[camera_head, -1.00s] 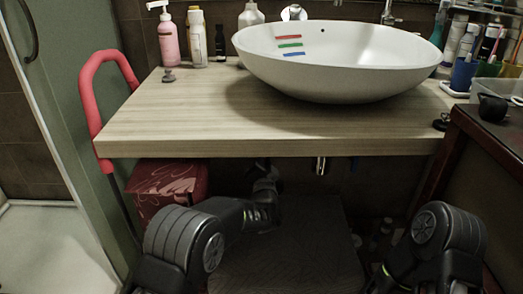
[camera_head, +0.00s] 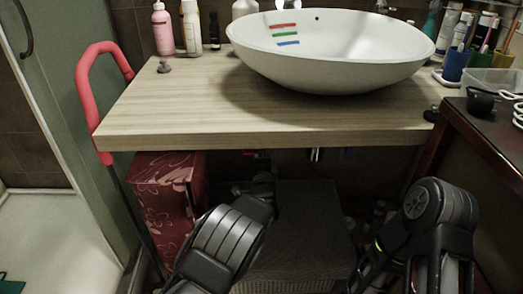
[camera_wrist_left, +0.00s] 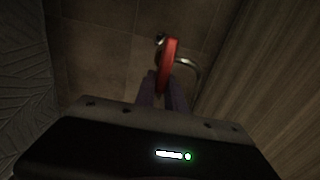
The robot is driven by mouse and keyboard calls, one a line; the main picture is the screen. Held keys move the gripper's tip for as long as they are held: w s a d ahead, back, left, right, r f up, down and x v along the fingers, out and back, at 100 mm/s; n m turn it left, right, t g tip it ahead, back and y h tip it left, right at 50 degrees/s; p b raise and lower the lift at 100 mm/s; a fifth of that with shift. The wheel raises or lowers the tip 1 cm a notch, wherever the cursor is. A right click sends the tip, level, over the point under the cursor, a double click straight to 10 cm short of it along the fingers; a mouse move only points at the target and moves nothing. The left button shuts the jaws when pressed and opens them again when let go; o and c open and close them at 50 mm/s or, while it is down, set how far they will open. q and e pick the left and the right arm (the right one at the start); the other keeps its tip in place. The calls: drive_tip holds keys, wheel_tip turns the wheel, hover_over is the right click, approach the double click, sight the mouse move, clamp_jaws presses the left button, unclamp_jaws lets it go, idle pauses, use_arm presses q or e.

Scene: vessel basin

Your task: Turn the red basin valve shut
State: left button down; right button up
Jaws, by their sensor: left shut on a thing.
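The red valve handle (camera_wrist_left: 168,62) shows in the left wrist view as a narrow red bar beside a curved metal pipe (camera_wrist_left: 188,70). My left gripper (camera_wrist_left: 162,92) is shut on the lower end of the handle, with one finger on each side. In the head view my left arm reaches in under the wooden counter, and its fingers are hard to make out there. A small red patch below the counter edge (camera_head: 262,153) may be the valve. My right arm is at the lower right, and its gripper does not show.
The wooden counter (camera_head: 200,125) with a white basin (camera_head: 330,70) overhangs my left arm. A red patterned box (camera_head: 165,200) stands to its left and a dark woven box (camera_head: 310,225) to its right. A dark cabinet (camera_head: 485,160) stands at the right.

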use_arm(q)
drive_tip(key=shift+f, duration=0.1)
idle(0.4)
drive_tip(key=c, duration=1.4)
unclamp_jaws()
drive_tip(key=s+p, duration=0.2)
drive_tip(key=s, duration=0.6)
drive_tip(key=shift+w, duration=0.1)
